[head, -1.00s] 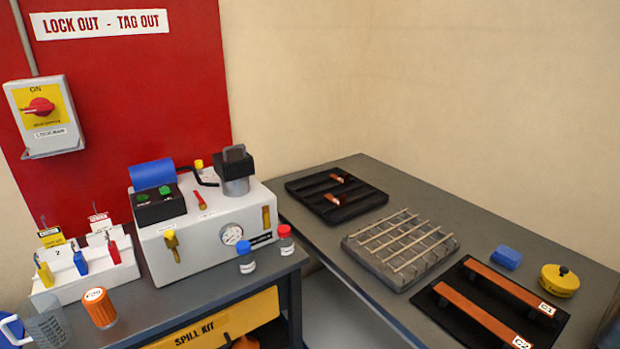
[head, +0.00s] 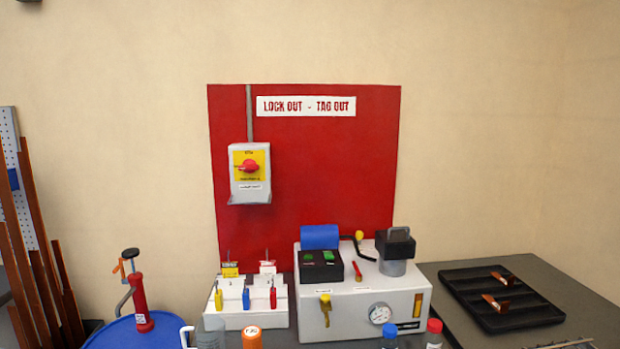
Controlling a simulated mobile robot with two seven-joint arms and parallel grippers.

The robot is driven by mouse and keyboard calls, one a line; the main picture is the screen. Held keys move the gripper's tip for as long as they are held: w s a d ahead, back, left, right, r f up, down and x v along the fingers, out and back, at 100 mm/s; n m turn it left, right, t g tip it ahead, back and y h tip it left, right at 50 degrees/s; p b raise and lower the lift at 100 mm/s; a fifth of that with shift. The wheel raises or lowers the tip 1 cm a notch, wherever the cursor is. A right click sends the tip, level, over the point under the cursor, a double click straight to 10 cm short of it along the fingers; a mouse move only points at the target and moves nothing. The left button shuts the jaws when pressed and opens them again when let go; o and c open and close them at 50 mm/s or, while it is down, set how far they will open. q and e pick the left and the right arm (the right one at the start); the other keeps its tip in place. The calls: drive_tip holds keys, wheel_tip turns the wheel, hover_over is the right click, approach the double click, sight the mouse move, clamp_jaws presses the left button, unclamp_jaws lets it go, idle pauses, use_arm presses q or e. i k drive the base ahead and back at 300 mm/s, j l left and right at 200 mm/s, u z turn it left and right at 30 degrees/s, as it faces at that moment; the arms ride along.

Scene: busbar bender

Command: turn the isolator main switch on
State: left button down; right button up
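The isolator main switch is a grey box (head: 250,190) with a yellow plate, fixed to the red lock-out board (head: 330,170) on the wall. Its red rotary handle (head: 247,167) sits in the middle of the plate and looks roughly horizontal. Small lettering above the handle is too small to read surely now; it read "ON" in the earlier view. A label sits below the plate. Neither of my grippers shows in the head view.
Below the switch stand a white padlock rack (head: 265,318) and a white hydraulic unit (head: 350,320) with gauge and levers. A blue drum (head: 125,333) with a red hand pump (head: 140,300) is at left. A black tray (head: 500,297) lies at right. Wall space around the board is clear.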

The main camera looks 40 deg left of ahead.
sight(249, 165)
drive_tip(key=u, duration=1.75)
